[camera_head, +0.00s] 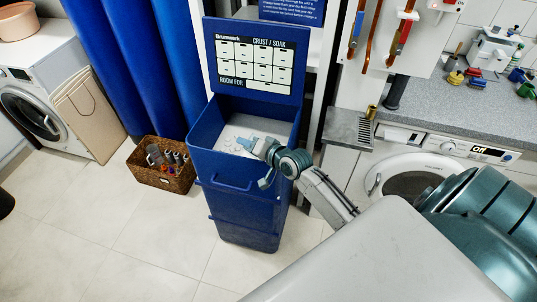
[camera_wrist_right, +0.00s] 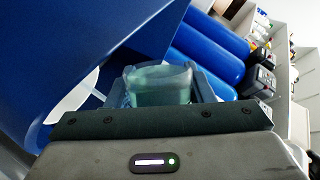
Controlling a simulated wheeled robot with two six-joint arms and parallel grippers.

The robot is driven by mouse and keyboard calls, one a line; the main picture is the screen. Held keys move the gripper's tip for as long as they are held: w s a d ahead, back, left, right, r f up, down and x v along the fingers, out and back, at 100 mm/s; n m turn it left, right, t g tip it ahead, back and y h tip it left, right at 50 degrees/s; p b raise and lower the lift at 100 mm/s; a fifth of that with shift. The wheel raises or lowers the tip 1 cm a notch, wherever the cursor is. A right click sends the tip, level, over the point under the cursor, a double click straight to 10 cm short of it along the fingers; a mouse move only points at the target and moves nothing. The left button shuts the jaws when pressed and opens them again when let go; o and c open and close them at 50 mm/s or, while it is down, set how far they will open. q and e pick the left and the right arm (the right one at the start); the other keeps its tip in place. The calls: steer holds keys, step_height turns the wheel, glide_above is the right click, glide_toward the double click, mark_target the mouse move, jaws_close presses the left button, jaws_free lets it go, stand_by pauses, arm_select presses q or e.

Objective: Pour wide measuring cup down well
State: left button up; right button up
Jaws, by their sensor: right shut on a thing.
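A tall blue vessel (camera_head: 245,172) stands on the floor with its lid (camera_head: 254,57) raised. The lid carries a white label chart reading "CRUST / SOAK". Inside the vessel is a pale panel (camera_head: 266,127) with small round marks; I cannot tell which part is the well. My right gripper (camera_head: 247,144) is over the vessel's open top. In the right wrist view it is shut on a translucent greenish cup (camera_wrist_right: 160,84), held between the fingers. In the head view the cup is small and mostly hidden, so its tilt and contents are unclear. My left gripper is not in view.
A wicker basket (camera_head: 160,178) of bottles stands left of the vessel, before blue curtains (camera_head: 150,60). A counter (camera_head: 450,108) and a washing machine (camera_head: 410,178) stand to the right. The floor in front of the vessel is clear.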

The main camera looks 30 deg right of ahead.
steer(key=shift+r, duration=0.25)
steer(key=shift+d+r+m+y+b, duration=0.1)
steer(key=shift+r+m+y+b, duration=0.15)
steer(key=shift+m, duration=0.3)
steer(key=shift+r+m+y+b, duration=0.15)
steer(key=shift+m+y+b, duration=0.2)
steer(key=shift+m, duration=0.2)
steer(key=shift+w+d+f+m, duration=0.1)
steer(key=shift+d+f+m, duration=0.1)
steer(key=shift+d+m, duration=0.1)
stand_by(0.4)
steer(key=shift+d+f+m+y+b, duration=0.25)
steer(key=shift+d+m+y+b, duration=0.05)
steer(key=shift+b, duration=0.2)
steer(key=shift+w+d+r+m+y, duration=0.1)
steer(key=shift+r+m+y, duration=0.15)
steer(key=shift+m+y, duration=0.05)
steer(key=shift+r+m, duration=0.1)
steer(key=shift+m, duration=0.2)
